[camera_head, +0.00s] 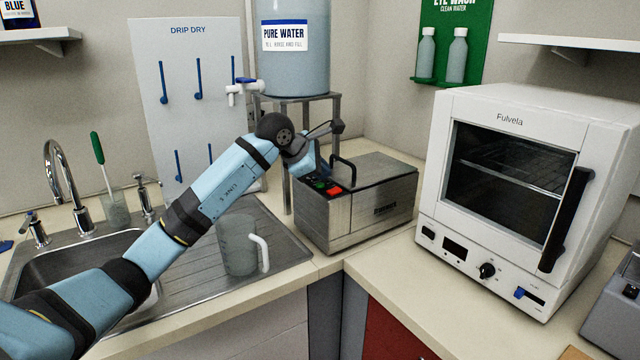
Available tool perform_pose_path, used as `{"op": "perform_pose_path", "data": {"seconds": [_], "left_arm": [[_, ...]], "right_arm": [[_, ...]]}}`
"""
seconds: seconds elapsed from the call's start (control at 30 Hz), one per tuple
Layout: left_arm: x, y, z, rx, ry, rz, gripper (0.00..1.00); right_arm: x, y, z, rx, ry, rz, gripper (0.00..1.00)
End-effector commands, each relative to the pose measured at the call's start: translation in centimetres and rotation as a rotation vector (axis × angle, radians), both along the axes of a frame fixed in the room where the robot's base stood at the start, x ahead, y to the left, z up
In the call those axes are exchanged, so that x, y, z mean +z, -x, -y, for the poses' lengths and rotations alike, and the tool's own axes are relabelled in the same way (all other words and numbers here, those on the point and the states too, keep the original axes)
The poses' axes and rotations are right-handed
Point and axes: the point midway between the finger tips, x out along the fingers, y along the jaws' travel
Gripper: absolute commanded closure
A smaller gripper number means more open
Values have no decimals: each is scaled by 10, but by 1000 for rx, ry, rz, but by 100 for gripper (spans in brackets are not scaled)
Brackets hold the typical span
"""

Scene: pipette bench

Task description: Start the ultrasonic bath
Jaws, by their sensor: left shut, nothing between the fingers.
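The ultrasonic bath (380,218) is a brushed-metal box on the counter, right of the sink. Its dark lid (372,170) is down and has a black loop handle. Its sloped panel at the left end carries a red button (333,190) and a green button (320,184). My left arm reaches in from the left over the sink. My left gripper (316,170) is shut and empty, pointing down just above the panel by the buttons. Its fingertips are small and partly hidden, so I cannot tell whether they touch a button. My right gripper is not in view.
A white oven (519,120) stands to the right. A clear jug (237,245) stands on the drainboard under my arm. A pure-water tank (293,62) on a metal stand rises behind the bath. The counter strip between bath and oven is free.

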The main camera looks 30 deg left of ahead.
Motion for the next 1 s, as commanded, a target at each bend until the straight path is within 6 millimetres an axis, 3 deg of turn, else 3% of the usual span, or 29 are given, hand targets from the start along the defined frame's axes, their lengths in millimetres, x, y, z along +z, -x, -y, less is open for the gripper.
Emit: {"op": "perform_pose_path", "data": {"seconds": [1.0], "left_arm": [[-10, 0, 0, 0, 0, 0, 100]], "right_arm": [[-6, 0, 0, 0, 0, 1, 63]]}}
